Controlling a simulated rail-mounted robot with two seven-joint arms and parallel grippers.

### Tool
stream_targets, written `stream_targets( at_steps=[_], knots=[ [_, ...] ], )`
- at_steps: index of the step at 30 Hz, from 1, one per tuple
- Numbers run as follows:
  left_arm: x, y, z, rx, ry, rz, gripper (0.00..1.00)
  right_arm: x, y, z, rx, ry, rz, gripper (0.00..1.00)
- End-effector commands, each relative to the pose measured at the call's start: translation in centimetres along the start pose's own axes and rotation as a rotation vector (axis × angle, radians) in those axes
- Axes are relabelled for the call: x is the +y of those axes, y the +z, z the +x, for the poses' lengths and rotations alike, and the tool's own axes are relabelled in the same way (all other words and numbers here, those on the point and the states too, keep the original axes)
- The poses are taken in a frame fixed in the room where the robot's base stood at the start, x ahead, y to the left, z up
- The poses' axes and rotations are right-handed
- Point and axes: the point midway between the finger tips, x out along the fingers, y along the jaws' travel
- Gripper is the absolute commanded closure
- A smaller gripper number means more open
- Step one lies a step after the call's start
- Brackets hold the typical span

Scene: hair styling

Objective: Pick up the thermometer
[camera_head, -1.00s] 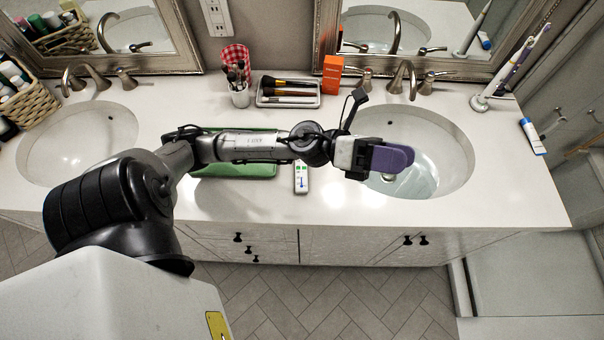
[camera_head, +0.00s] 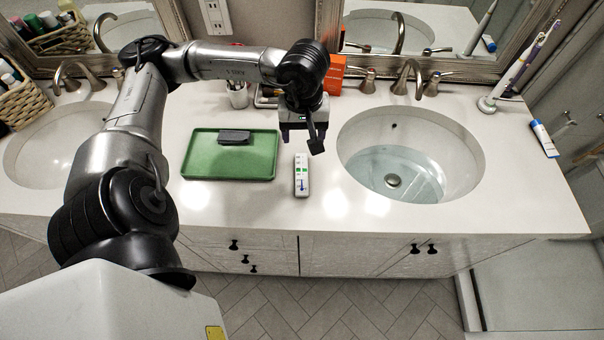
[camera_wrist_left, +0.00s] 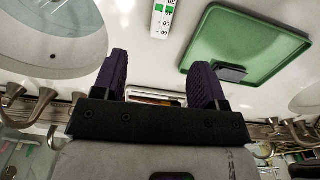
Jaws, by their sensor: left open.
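The thermometer (camera_head: 301,175) is a small white strip with green and blue marks, lying flat on the white counter between the green tray and the right sink. In the left wrist view its marked end (camera_wrist_left: 162,18) shows at the top, beyond the fingers. My left gripper (camera_head: 300,140) hangs above the counter just behind the thermometer, apart from it. Its two dark purple fingers stand apart with nothing between them in the left wrist view (camera_wrist_left: 158,78). My right gripper is not in view.
A green tray (camera_head: 200,168) holding a dark grey block (camera_head: 234,137) lies left of the thermometer. The right sink (camera_head: 452,190) is to the right. An orange box (camera_head: 336,72) and a brush cup (camera_head: 238,97) stand behind. The counter in front is clear.

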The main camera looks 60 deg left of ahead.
Motion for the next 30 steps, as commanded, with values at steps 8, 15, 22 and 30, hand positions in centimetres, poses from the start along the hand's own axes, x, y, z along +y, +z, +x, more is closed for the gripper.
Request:
stream_targets(
  at_steps=[8,15,22,30],
  knots=[
    [-0.2,-0.1,4.4,0.003,-0.012,0.001,0.34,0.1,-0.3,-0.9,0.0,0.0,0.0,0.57],
    [-0.2,-0.1,7.3,0.003,-0.007,0.0,0.34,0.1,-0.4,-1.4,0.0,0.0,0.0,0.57],
    [-0.2,-0.1,8.3,0.003,-0.007,-0.001,0.34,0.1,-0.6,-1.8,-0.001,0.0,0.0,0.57],
    [-0.6,-0.1,11.6,0.001,-0.007,-0.001,0.34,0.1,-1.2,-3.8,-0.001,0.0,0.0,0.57]
  ],
)
